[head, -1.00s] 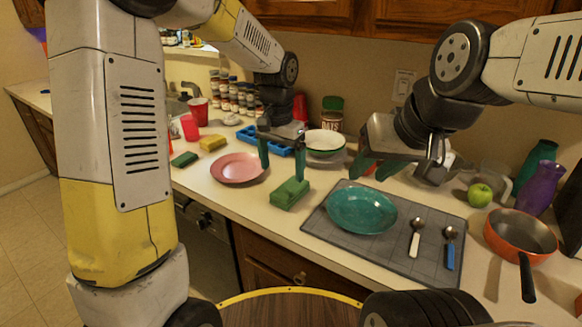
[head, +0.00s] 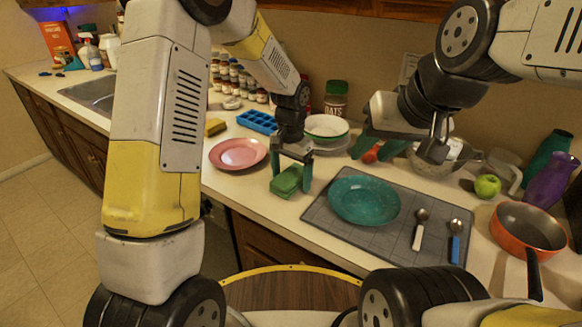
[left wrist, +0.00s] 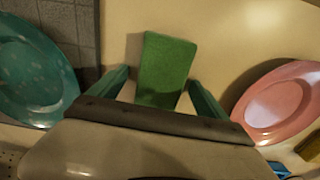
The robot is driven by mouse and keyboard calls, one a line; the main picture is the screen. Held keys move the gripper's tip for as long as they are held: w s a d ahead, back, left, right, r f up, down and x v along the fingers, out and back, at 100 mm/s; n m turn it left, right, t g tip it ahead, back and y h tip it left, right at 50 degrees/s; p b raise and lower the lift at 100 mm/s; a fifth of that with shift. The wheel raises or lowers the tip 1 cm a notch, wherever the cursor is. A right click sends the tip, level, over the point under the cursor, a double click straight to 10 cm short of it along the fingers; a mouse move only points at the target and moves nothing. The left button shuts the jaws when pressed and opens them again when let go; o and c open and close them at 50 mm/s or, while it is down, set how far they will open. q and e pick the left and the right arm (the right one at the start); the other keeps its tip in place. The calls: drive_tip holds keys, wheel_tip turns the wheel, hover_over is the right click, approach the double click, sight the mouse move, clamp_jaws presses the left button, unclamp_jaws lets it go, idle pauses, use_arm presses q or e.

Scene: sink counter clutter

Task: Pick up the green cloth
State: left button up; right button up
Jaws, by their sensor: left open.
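The green cloth (head: 287,181) is a flat, folded rectangular block on the counter, between the pink plate and the grey mat. My left gripper (head: 291,176) is open over it, with one finger to each side. In the left wrist view the cloth (left wrist: 165,66) lies between the two spread fingers (left wrist: 160,80), with a gap on both sides; its near end is hidden by the gripper body. My right gripper (head: 378,148) is open above the back of the counter, behind the teal plate.
A pink plate (head: 237,153) lies left of the cloth. A teal plate (head: 364,200) and two spoons lie on the grey mat (head: 330,228) to its right. An orange pan (head: 528,228) is at right.

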sight(291, 177)
use_arm(q)
drive_tip(key=c, duration=1.4)
drive_tip(key=shift+c, duration=0.2)
drive_tip(key=shift+r, duration=0.1)
drive_tip(key=shift+r, duration=0.5)
drive_tip(key=r, duration=0.1)
drive_tip(key=s+r, duration=0.1)
drive_tip(key=shift+r, duration=0.3)
drive_tip(key=s, duration=0.5)
drive_tip(key=s+a+r, duration=0.1)
drive_tip(key=s, duration=0.9)
drive_tip(key=shift+a+r, duration=0.15)
drive_tip(key=shift+a, duration=0.15)
